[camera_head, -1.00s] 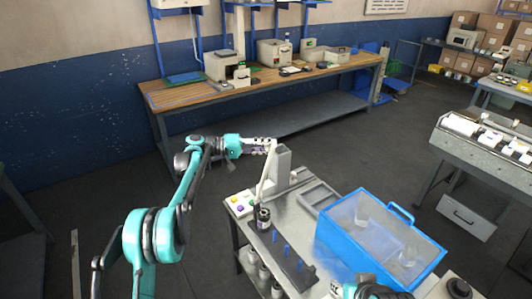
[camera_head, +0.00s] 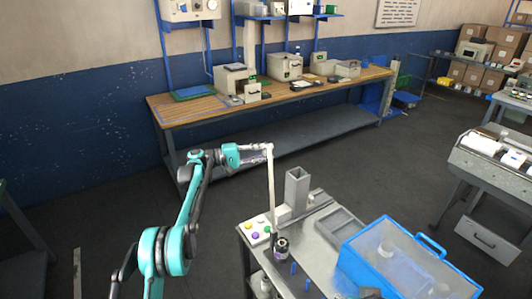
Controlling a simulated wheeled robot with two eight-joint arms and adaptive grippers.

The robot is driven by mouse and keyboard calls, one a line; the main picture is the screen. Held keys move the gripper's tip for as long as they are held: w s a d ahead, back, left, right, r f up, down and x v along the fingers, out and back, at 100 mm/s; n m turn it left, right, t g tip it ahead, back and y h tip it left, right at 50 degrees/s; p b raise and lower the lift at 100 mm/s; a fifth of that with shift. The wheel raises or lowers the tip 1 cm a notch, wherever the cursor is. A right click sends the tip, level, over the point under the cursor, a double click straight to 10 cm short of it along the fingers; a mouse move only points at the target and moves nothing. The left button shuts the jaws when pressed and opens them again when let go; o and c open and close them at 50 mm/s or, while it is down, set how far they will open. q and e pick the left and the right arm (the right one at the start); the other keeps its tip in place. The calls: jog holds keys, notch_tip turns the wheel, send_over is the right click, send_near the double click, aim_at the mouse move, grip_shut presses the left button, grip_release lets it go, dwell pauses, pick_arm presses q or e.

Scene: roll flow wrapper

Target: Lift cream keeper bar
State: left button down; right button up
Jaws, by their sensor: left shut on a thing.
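The cream keeper bar (camera_head: 271,190) is a slim pale bar, standing nearly upright at the left side of the metal machine table (camera_head: 315,240). Its lower end is beside a dark roller-like part (camera_head: 281,247); I cannot tell exactly how it joins there. My left gripper (camera_head: 262,148) is shut on the bar's top end, high above the table. My right gripper is not in view.
A blue-framed clear cover (camera_head: 395,255) stands at the right of the machine. A grey upright block (camera_head: 297,188) is just right of the bar, and a button panel (camera_head: 258,233) is at its foot. Behind is a wooden workbench (camera_head: 220,108), with open floor between.

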pick_arm(q)
jog(key=c, duration=1.3)
grip_release()
jog(key=shift+a, duration=0.1)
jog(key=v, duration=1.1)
jog(key=shift+s+a+f, duration=0.1)
jog(key=shift+a+f, duration=0.05)
jog(key=shift+a, duration=0.25)
